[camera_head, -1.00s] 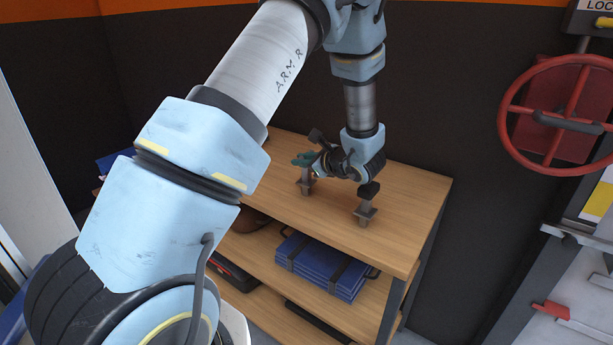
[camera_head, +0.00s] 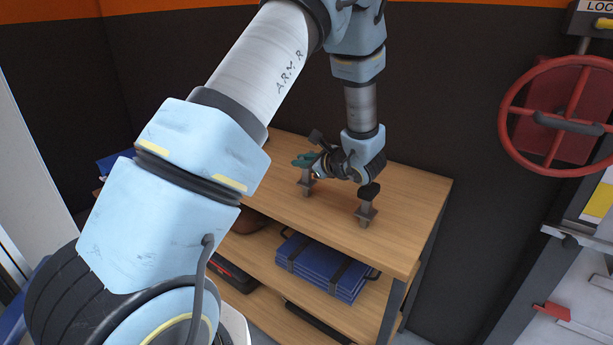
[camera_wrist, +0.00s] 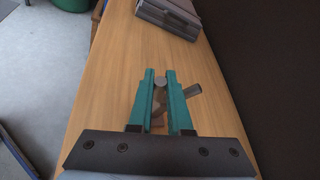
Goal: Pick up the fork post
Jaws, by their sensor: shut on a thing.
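My gripper (camera_head: 303,161) has teal fingers, and in the wrist view it (camera_wrist: 164,84) is shut on a grey metal piece, the fork post (camera_wrist: 160,83). Its round end shows between the fingertips, and a slanted grey cylinder sticks out past the right finger. In the head view the post (camera_head: 307,186) is upright under the fingers, with a flange low on it. Its foot is at the wooden top; I cannot tell whether it touches. A similar grey flanged post (camera_head: 366,212) stands nearer the front edge, below the wide black plate of my gripper.
The wooden shelf unit's top (camera_head: 410,207) is clear to the right of the posts. Grey cases (camera_wrist: 168,17) lie at the top's far end in the wrist view. Blue cases (camera_head: 322,267) lie on the lower shelf. A red handwheel (camera_head: 505,125) is on the right by the dark wall.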

